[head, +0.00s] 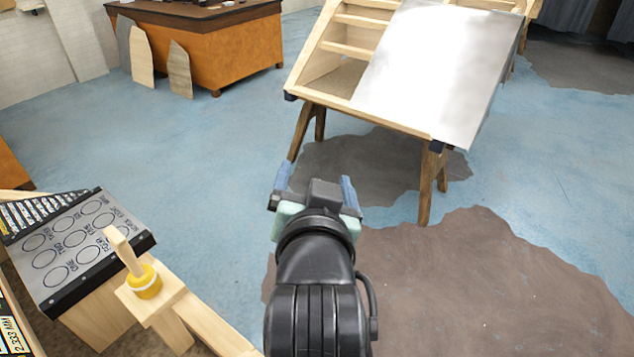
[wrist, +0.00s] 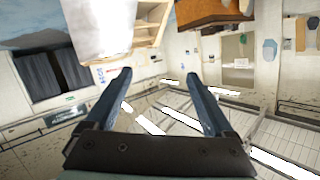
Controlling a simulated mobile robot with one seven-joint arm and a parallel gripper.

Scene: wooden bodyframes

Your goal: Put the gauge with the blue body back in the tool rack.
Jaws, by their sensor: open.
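My gripper (head: 316,176) is at the middle of the head view, out over the open floor. It is open and empty, with its two blue fingers apart; in the wrist view they stand apart too (wrist: 157,76), with only the distant room between them. I see no gauge with a blue body in either view. Nothing in view can be clearly told as the tool rack. A display reading in MM (head: 12,335) is cut off at the lower left edge of the head view; what it belongs to cannot be told.
A grey panel with printed circles (head: 68,262) lies at left on a wooden frame. Beside it, a yellow-collared wooden handle (head: 144,283) stands on a wooden post. A wooden stand with a pale sheet (head: 437,65) is ahead. An orange-sided desk (head: 235,50) is behind.

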